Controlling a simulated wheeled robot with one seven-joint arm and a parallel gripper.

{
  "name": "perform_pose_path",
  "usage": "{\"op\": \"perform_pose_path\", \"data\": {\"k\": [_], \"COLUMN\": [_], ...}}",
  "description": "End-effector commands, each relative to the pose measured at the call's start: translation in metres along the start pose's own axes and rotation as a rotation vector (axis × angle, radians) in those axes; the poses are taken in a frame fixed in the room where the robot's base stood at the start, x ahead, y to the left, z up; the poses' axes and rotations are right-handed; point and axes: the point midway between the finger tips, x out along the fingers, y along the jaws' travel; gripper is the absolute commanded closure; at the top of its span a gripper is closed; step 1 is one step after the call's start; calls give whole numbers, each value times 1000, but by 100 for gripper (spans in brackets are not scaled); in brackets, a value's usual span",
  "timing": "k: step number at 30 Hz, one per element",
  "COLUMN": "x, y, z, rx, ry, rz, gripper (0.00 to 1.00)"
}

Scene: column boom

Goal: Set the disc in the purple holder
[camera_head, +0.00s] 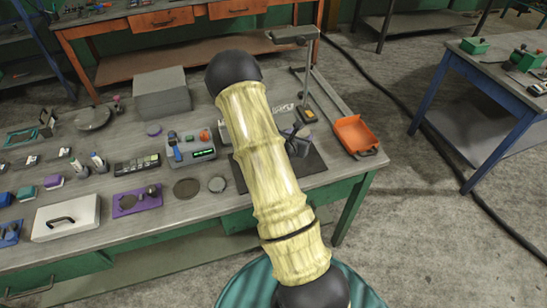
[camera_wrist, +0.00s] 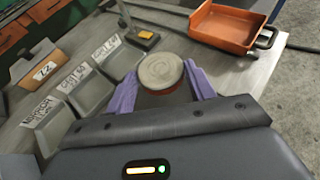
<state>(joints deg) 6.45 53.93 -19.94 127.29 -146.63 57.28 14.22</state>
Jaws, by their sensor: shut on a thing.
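My gripper (camera_wrist: 160,85) has purple fingers and is shut on a round, pale grey disc (camera_wrist: 159,69) in the wrist view. A darker reddish edge shows under the disc's near side. In the head view my arm covers most of the gripper, and I cannot make out the disc there. A purple holder (camera_head: 140,208), a flat plate with small dark metal parts on it, lies near the bench's front edge, left of my arm. The gripper is well to the right of it, near the labelled bins.
Grey labelled bins (camera_wrist: 88,86) stand left of the gripper. An orange tray (camera_head: 355,134) lies at the bench's right end.

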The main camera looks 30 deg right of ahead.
Motion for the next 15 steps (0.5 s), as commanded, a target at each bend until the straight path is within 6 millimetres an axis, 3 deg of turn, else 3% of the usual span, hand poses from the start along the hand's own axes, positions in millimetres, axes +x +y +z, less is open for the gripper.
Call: {"op": "perform_pose_path", "data": {"k": [9,15], "x": [0,8], "y": [1,0], "z": [-1,-21], "rx": [-1,-4], "ry": [-2,0], "rz": [2,0], "gripper": [80,80]}}
